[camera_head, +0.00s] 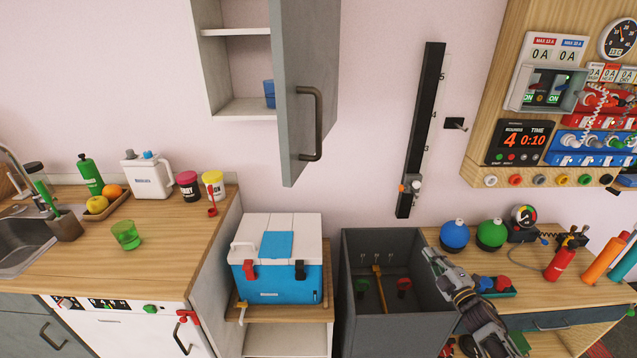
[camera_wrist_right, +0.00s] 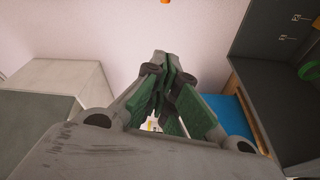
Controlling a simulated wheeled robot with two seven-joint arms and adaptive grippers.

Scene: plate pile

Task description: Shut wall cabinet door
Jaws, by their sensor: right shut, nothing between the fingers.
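The wall cabinet (camera_head: 205,65) hangs at the upper middle of the head view. Its grey door (camera_head: 290,60) stands open, swung out toward me, with a dark bar handle (camera_head: 318,125) on its face. Shelves and a small blue item show inside. My right gripper (camera_head: 431,255) is over the right side of the dark grey open bin, well below and to the right of the door, and touches neither door nor handle. In the right wrist view its green-padded fingers (camera_wrist_right: 167,85) are closed together and empty. My left gripper is not in view.
A blue and white cooler (camera_head: 276,275) stands on a low shelf below the door. The dark bin (camera_head: 350,265) is beside it. A black rail (camera_head: 421,130) and a wooden control panel (camera_head: 490,90) are on the wall at right. Wall space between door and rail is clear.

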